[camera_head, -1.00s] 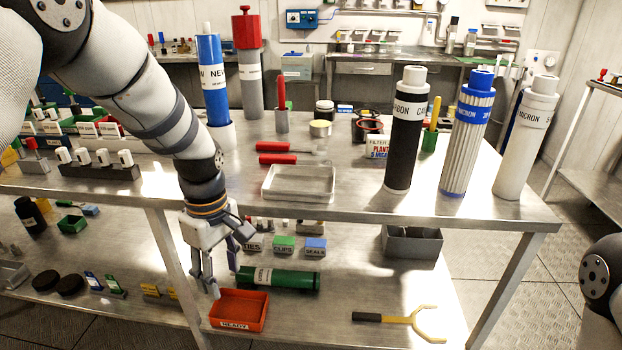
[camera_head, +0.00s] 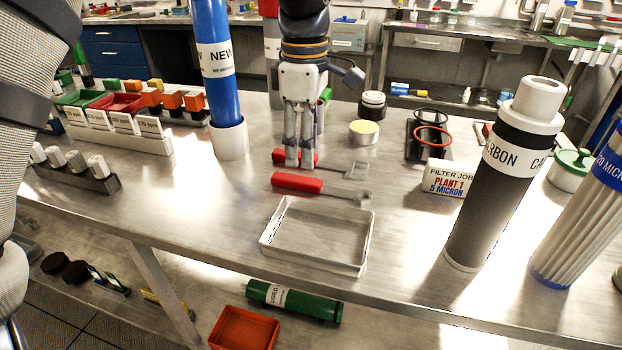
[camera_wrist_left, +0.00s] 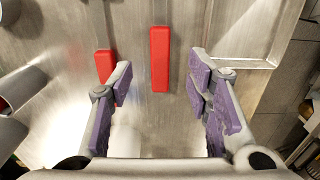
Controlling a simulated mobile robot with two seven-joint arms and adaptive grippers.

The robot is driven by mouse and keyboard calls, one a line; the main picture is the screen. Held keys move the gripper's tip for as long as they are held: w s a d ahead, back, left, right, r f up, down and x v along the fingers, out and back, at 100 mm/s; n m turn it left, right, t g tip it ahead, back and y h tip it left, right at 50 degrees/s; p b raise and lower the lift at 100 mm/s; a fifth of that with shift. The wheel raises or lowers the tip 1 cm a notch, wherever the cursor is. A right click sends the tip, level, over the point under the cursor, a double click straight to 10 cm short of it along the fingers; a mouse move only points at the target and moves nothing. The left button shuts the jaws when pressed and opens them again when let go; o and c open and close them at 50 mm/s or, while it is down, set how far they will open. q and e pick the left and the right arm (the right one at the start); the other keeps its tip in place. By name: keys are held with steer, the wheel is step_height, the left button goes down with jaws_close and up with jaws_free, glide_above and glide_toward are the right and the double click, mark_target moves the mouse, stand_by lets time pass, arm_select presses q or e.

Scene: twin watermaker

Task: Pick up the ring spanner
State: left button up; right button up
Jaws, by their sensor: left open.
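Two spanners with red handles lie side by side on the steel table in the head view: a far one (camera_head: 279,156) and a near one (camera_head: 297,182). Their grey heads point right; I cannot tell for sure which head is a ring. My left gripper (camera_head: 299,163) points down over the handles, open and empty, and partly hides the far handle. In the left wrist view, the near red handle (camera_wrist_left: 160,58) lies between the open fingers (camera_wrist_left: 160,80), and the far handle (camera_wrist_left: 105,64) is by the left finger. My right gripper is not in view.
A shallow metal tray (camera_head: 268,243) lies just in front of the spanners. A blue cylinder (camera_head: 213,65) stands left of the gripper in a white holder (camera_head: 229,139).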

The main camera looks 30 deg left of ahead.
mark_target(307, 180)
arm_select(q)
step_height(307, 180, down, 6)
steer(key=shift+f, duration=0.25)
steer(key=shift+r, duration=0.1)
jaws_close()
